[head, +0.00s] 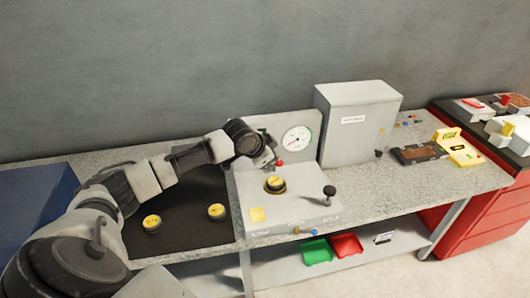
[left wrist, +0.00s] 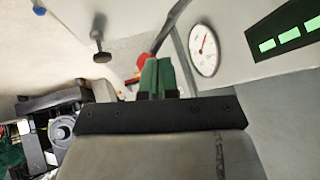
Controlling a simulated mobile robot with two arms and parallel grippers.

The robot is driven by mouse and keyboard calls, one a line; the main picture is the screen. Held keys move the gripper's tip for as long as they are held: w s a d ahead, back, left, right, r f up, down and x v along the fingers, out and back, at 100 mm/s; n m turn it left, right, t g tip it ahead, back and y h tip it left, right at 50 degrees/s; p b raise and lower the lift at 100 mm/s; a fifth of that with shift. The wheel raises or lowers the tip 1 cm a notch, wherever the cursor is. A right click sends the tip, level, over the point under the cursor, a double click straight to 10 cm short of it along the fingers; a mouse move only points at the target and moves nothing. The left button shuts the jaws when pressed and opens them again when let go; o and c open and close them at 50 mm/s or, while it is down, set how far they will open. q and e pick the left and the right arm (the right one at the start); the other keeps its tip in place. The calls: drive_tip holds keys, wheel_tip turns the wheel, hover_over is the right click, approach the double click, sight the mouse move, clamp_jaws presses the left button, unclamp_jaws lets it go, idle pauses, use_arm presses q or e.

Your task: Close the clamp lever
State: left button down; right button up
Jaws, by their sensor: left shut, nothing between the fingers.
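A lever with a red ball end (head: 279,163) stands at the back of the light grey console (head: 290,215), below the round gauge (head: 297,139). In the left wrist view the red ball (left wrist: 144,58) shows just beyond the green fingertips, with a dark rod close beside them. A black-knobbed lever (head: 329,190) stands upright at the console's right side; it also shows in the left wrist view (left wrist: 101,55). My left gripper (head: 270,160) is shut and empty, close to the red ball; whether they touch is unclear. No label names the clamp lever.
A round yellow-topped part (head: 275,184) sits on the console. Two yellow caps (head: 216,211) lie on the dark mat (head: 190,232). A grey cabinet (head: 357,125) stands behind to the right. Green (head: 316,251) and red (head: 346,246) bins sit on the lower shelf.

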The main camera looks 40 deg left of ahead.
use_arm(q)
drive_tip(key=d+f+t+y+b, duration=0.1)
drive_tip(key=f, duration=0.1)
drive_tip(key=s+d+f+m+t+y+b, duration=0.1)
drive_tip(key=f, duration=0.2)
drive_tip(key=s+d+f+t+b, duration=0.1)
drive_tip(key=f, duration=0.1)
drive_tip(key=shift+s+d+f+m+y, duration=0.1)
drive_tip(key=shift+s+f+m+y, duration=0.05)
drive_tip(key=shift+m+y, duration=0.25)
drive_tip(key=shift+s+d+f+t+b, duration=0.2)
drive_tip(key=shift+f+t+b, duration=0.2)
drive_tip(key=shift+f+b, duration=0.2)
drive_tip(key=shift+f, duration=0.4)
drive_tip(key=shift+s+d+f+b, duration=0.1)
drive_tip(key=shift+s+f+b, duration=0.05)
drive_tip(key=shift+f+b, duration=0.2)
use_arm(e)
drive_tip(key=f, duration=0.5)
drive_tip(key=shift+w+a, duration=0.25)
drive_tip(key=shift+a, duration=0.1)
